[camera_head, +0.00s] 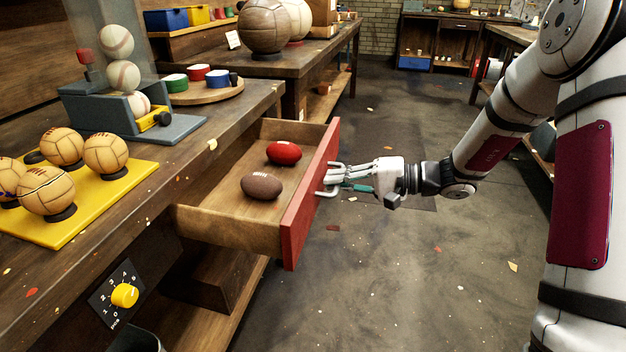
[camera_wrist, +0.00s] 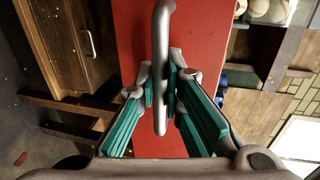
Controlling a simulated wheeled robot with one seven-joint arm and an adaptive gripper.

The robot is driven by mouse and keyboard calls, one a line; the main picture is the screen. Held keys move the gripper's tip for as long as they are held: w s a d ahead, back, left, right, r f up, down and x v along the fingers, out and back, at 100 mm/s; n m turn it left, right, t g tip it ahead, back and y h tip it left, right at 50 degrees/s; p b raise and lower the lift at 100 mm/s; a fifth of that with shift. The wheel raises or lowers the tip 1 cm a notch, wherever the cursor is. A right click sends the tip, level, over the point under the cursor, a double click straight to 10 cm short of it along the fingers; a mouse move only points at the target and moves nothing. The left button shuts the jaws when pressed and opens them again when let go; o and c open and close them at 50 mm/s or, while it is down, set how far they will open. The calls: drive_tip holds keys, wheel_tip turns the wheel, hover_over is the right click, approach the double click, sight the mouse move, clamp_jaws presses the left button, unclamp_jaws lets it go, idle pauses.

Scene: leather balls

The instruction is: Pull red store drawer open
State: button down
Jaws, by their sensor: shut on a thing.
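The red store drawer (camera_head: 309,196) stands pulled well out from the wooden workbench, its inside open to view. A red ball (camera_head: 284,153) and a brown ball (camera_head: 262,186) lie in it, both oval. My gripper (camera_head: 334,180) is at the outer face of the red front. In the wrist view my gripper (camera_wrist: 165,88) has its green-padded fingers on both sides of the grey drawer handle (camera_wrist: 160,50) and is shut on it. The red front (camera_wrist: 205,60) fills the middle behind the handle. In the head view the fingers partly hide the handle.
The workbench top (camera_head: 185,150) bears a yellow board (camera_head: 110,197) with several tan balls and a grey ball dispenser (camera_head: 175,130). A yellow dial (camera_head: 125,295) sits on the bench front. The floor (camera_head: 400,270) right of the drawer is clear apart from scraps.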

drive_tip(key=shift+f+v, duration=0.25)
drive_tip(key=shift+v, duration=0.95)
drive_tip(key=c, duration=1.7)
unclamp_jaws()
drive_tip(key=v, duration=1.2)
